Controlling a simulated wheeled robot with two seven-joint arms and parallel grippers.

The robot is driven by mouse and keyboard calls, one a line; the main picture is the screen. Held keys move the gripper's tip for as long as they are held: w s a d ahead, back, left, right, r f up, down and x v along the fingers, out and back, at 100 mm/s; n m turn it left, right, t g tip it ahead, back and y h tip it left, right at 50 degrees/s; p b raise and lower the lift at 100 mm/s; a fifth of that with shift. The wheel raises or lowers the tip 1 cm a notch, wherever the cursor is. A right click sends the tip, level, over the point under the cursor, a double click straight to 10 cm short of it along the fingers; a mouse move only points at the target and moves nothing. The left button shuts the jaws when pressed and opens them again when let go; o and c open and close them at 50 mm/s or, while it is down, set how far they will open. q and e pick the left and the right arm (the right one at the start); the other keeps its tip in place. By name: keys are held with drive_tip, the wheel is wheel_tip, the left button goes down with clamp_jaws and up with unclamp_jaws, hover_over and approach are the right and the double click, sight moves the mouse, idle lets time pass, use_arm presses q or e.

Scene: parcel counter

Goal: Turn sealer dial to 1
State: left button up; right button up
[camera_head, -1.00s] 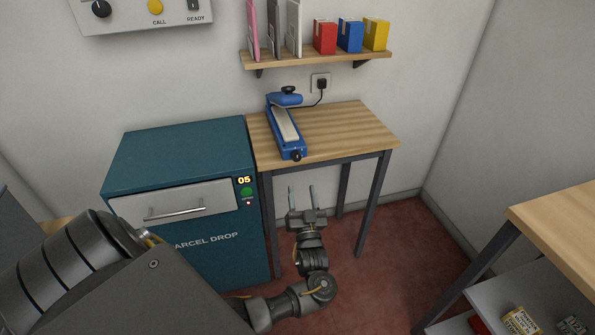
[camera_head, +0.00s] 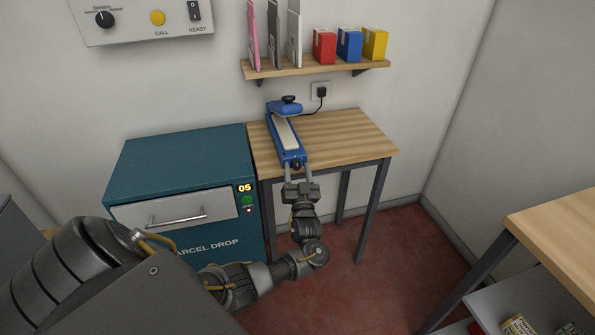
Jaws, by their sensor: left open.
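The blue sealer (camera_head: 286,138) lies on the small wooden table, its long pale bar running from back to front. Its black dial (camera_head: 296,165) is at the sealer's front end, near the table's front edge. My left gripper (camera_head: 299,172) is open, with its two fingers pointing away from me at the dial, one on each side of it in the picture. I cannot tell whether the fingers touch the dial. The dial's markings are too small to read. My right gripper does not show.
The teal parcel drop cabinet (camera_head: 180,170) stands left of the table (camera_head: 345,137). A shelf (camera_head: 320,67) with folders and small boxes hangs above. A black plug and cable (camera_head: 321,93) are behind the sealer. The table's right part is clear. Another wooden table (camera_head: 560,230) is at right.

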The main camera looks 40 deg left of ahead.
use_arm(q)
drive_tip(key=c, duration=1)
drive_tip(key=shift+r+m+h+p, duration=0.2)
drive_tip(key=shift+m+h+p, duration=0.1)
drive_tip(key=shift+m+p, duration=0.55)
drive_tip(key=m+h+p, duration=0.1)
drive_tip(key=p, duration=0.1)
drive_tip(key=m+t+p, duration=0.1)
drive_tip(key=m+p, duration=0.1)
drive_tip(key=m+h+p, duration=0.1)
drive_tip(key=m, duration=0.1)
drive_tip(key=shift+s+r+m+t+h+p, duration=0.15)
drive_tip(key=shift+r+m+t+h+p, duration=0.15)
drive_tip(key=shift+p, duration=0.1)
drive_tip(key=m+h+p, duration=0.2)
drive_tip(key=m+p, duration=0.3)
drive_tip(key=shift+a, duration=0.1)
drive_tip(key=shift+f+m+h+p, duration=0.15)
drive_tip(key=shift+m+h+p, duration=0.35)
drive_tip(key=shift+m+p, duration=0.8)
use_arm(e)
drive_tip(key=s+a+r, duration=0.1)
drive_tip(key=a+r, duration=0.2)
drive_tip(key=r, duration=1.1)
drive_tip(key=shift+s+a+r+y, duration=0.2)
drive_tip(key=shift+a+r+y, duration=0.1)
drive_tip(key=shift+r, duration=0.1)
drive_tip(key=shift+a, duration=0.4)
